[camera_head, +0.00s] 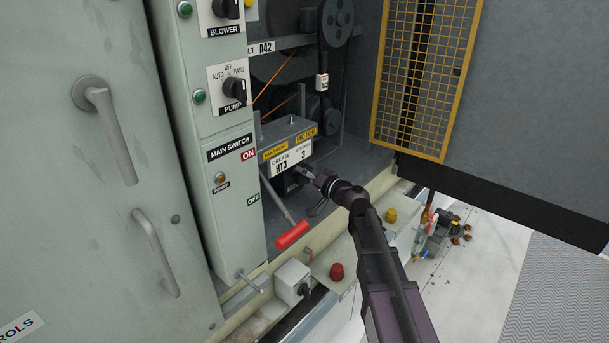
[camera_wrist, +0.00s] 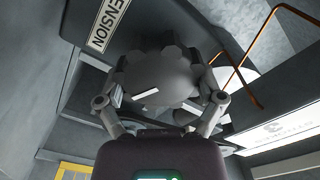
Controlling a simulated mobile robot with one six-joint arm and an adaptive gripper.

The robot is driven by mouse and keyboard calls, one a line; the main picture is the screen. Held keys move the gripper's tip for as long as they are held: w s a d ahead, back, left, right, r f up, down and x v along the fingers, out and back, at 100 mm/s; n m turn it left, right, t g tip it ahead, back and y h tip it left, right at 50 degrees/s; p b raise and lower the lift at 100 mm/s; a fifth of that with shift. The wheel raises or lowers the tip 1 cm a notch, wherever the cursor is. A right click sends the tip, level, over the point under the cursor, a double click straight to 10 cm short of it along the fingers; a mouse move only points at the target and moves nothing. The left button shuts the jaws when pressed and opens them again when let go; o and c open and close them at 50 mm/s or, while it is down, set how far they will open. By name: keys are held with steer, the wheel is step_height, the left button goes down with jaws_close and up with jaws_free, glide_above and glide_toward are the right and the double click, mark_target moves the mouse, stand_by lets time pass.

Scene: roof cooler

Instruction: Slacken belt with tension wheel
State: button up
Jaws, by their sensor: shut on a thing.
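The tension wheel is a dark grey lobed knob with a short white mark on its face. It fills the middle of the wrist view (camera_wrist: 158,72), beside a label that reads "ENSION" (camera_wrist: 110,22). My gripper (camera_wrist: 160,98) is shut on it, one finger on each side. In the head view my gripper (camera_head: 308,178) reaches the front of the grey motor box, and the wheel there is a small dark shape, mostly hidden. The black belt (camera_head: 346,75) runs between a large upper pulley (camera_head: 337,20) and a lower one (camera_head: 311,105); I cannot tell how tight it is.
The main switch's red-handled lever (camera_head: 292,235) sticks out left of my arm. A control panel (camera_head: 228,130) stands at the left. A yellow mesh guard (camera_head: 425,75) is at the right. A red knob (camera_head: 336,271) and a yellow knob (camera_head: 390,215) sit on the ledge below.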

steer(key=o, duration=0.9)
steer(key=shift+a, duration=0.1)
steer(key=shift+c, duration=0.2)
steer(key=v, duration=1.2)
steer(key=shift+s, duration=0.1)
